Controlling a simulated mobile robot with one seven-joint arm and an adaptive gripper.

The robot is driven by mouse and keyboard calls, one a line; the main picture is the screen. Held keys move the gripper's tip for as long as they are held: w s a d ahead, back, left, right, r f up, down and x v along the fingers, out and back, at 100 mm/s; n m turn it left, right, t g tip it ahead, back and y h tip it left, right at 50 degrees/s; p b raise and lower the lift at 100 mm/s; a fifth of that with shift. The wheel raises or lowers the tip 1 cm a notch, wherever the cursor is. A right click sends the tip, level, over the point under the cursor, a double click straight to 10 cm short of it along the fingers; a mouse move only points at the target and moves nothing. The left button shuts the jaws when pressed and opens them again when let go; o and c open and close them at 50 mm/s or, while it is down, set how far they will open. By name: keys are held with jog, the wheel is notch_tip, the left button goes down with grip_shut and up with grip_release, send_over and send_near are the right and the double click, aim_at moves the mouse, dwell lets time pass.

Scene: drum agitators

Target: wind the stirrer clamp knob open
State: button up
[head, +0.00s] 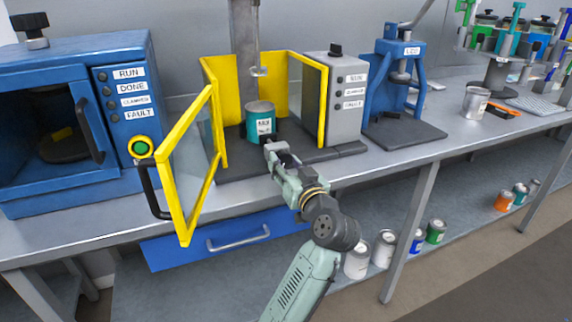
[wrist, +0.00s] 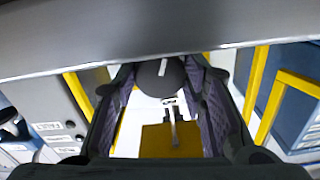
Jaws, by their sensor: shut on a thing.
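The stirrer (head: 245,40) is the middle machine, with a grey column, yellow guard panels and a grey control box (head: 335,95) on its right. A teal can (head: 262,108) labelled MIX stands on its base. My gripper (head: 273,147) is low at the front of the base, just in front of the can. In the wrist view, a round black knob (wrist: 160,73) with a white pointer line sits between the fingertips of my gripper (wrist: 163,82), which is shut on it. The knob is hidden in the head view.
The stirrer's yellow-framed door (head: 188,165) stands swung open to the left of my arm. A blue machine (head: 60,65) is at the left and a blue press (head: 395,85) at the right. A blue drawer front (head: 215,240) is below the bench. Several cans stand on the lower shelf.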

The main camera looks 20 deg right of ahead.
jog(key=c, duration=0.4)
jog(key=shift+d+f+n+b, duration=0.1)
jog(key=shift+f+n+b, duration=0.1)
jog(key=shift+n+b, duration=0.75)
jog(key=shift+c, duration=0.2)
jog(key=shift+r+n+b, duration=0.1)
jog(key=shift+n+b, duration=0.3)
jog(key=shift+n, duration=0.45)
jog(key=shift+r+n, duration=0.15)
jog(key=shift+n, duration=0.15)
jog(key=o, duration=1.2)
jog(key=shift+c, duration=0.2)
